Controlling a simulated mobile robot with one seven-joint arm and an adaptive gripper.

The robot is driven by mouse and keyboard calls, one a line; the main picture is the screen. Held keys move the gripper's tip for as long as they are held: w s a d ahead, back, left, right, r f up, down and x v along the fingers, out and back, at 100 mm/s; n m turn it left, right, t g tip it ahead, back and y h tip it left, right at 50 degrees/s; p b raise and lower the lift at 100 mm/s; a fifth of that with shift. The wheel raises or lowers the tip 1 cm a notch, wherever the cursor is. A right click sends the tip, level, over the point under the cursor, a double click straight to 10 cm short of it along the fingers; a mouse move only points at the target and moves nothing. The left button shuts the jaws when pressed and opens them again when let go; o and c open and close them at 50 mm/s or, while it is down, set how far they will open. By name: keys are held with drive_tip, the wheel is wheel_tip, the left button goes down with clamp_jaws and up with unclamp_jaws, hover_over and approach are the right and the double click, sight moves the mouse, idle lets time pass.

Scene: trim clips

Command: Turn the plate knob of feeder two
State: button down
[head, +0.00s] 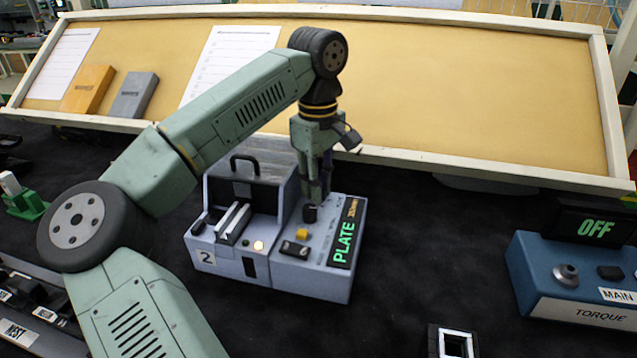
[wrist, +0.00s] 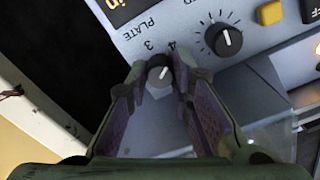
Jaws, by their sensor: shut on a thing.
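Feeder two (head: 318,284) is a pale grey box on the dark bench, marked with a "2" label (head: 207,257). Its top panel has a display (head: 345,232) reading PLATE in green. In the wrist view, the plate knob (wrist: 158,74) is a small dark knob with a light pointer line, beside the printed word PLATE and the numbers 3 and 4. My gripper (wrist: 159,72) points down at the panel, shut on this knob, one finger on each side. It also shows in the head view (head: 316,196), where it hides the knob it holds.
A second black knob (wrist: 223,40) with dial marks sits close beside my fingers. A yellow button (head: 301,234) and a black switch (head: 294,249) are on the same panel. A black handle (head: 245,160) rises at left. A blue torque box (head: 570,280) stands at right.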

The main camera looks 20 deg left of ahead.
drive_tip(key=n, duration=0.5)
drive_tip(key=shift+n+b, duration=0.4)
drive_tip(key=n, duration=0.5)
drive_tip(key=shift+b, duration=0.35)
drive_tip(key=shift+n, duration=0.3)
drive_tip(key=c, duration=1.7)
unclamp_jaws()
wheel_tip(320, 180, up, 12)
